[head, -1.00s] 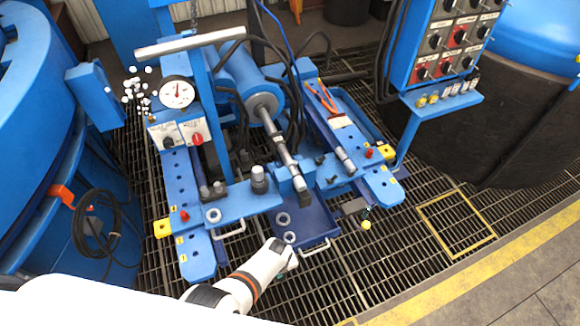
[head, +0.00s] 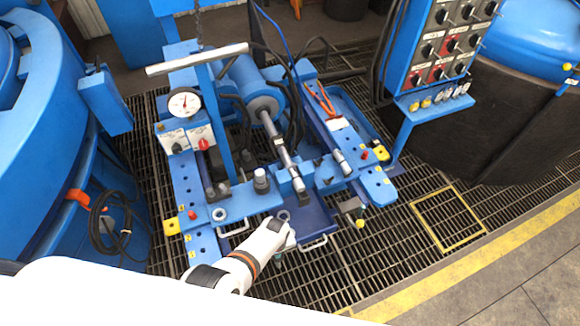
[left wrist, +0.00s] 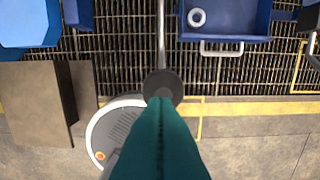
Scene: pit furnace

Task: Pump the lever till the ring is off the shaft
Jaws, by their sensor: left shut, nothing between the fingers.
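A grey bar (head: 197,60) sits across the top of a blue upright beside the pressure gauge (head: 184,103); it looks like the lever. A silver shaft (head: 278,143) runs from the blue cylinder (head: 258,95) to a blue block. I cannot clearly make out a ring on it. A loose metal ring (head: 283,215) lies in the dark blue tray (head: 318,228); a ring (left wrist: 197,17) also shows in the left wrist view. My left gripper (head: 279,256), with teal fingers (left wrist: 161,102), is shut and empty, near the tray's front left. My right gripper is out of view.
Another ring (head: 219,214) lies on the blue plate. A control panel (head: 440,50) stands at the right, a large blue vessel (head: 40,150) at the left. In the left wrist view a dark disc (left wrist: 163,86) and grey rod show beyond the fingers. Grating (head: 400,250) is open at front right.

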